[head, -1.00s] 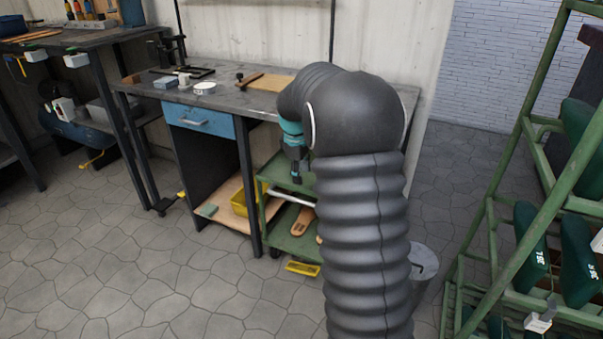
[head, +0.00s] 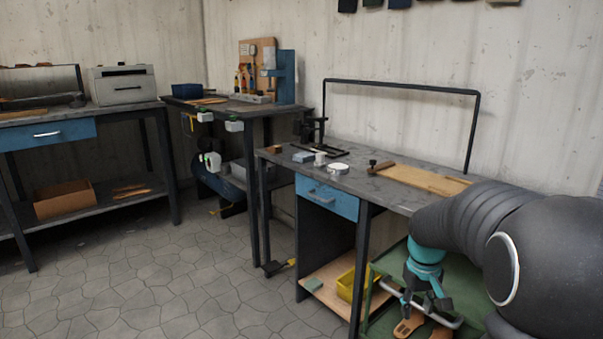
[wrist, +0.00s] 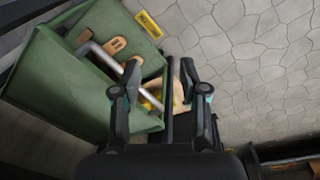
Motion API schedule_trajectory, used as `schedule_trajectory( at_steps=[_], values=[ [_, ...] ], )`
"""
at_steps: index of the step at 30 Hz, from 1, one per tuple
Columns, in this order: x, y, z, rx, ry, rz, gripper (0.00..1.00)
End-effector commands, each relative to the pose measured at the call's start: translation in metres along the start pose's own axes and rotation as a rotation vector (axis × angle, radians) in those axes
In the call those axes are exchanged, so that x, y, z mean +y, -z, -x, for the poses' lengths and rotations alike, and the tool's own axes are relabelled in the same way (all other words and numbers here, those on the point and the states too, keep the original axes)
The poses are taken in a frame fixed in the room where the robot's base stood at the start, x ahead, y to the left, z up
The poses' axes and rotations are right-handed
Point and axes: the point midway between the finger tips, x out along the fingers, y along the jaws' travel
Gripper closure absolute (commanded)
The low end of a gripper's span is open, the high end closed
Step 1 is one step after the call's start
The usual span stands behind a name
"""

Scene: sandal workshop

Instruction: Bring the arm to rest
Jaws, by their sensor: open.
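My gripper (head: 428,296) is open and shows at the lower right of the head view, below my bulky dark arm. In the wrist view the two fingers of my gripper (wrist: 160,80) are spread apart with nothing between their tips. It hangs over or in front of a green cart (head: 462,278) with a grey handle bar (head: 440,316). The cart (wrist: 60,95) fills the left of the wrist view. Wooden sandal soles (head: 408,326) lie on its lower level. My arm hides the right part of the cart.
A workbench (head: 345,178) with a blue drawer (head: 328,196) stands behind the cart, with a yellow bin (head: 346,283) on its lower shelf. Another bench (head: 60,120) and a cardboard box (head: 64,199) are at left. The stone floor (head: 170,270) is open at the lower left.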

Motion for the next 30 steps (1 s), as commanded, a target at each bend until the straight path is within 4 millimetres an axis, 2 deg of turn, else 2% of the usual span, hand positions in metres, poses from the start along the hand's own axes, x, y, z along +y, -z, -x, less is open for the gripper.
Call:
schedule_trajectory(
  at_steps=[3, 9, 21, 25, 30],
  values=[
    [-0.021, -0.031, 0.021, 0.026, 0.006, -0.069, 0.57],
    [-0.055, -0.084, 0.048, 0.08, 0.019, -0.166, 0.57],
    [-0.107, -0.178, 0.082, 0.23, 0.042, -0.214, 0.57],
    [-0.118, -0.201, 0.091, 0.294, 0.045, -0.192, 0.57],
    [-0.126, -0.213, 0.108, 0.378, 0.044, -0.169, 0.57]
  ],
)
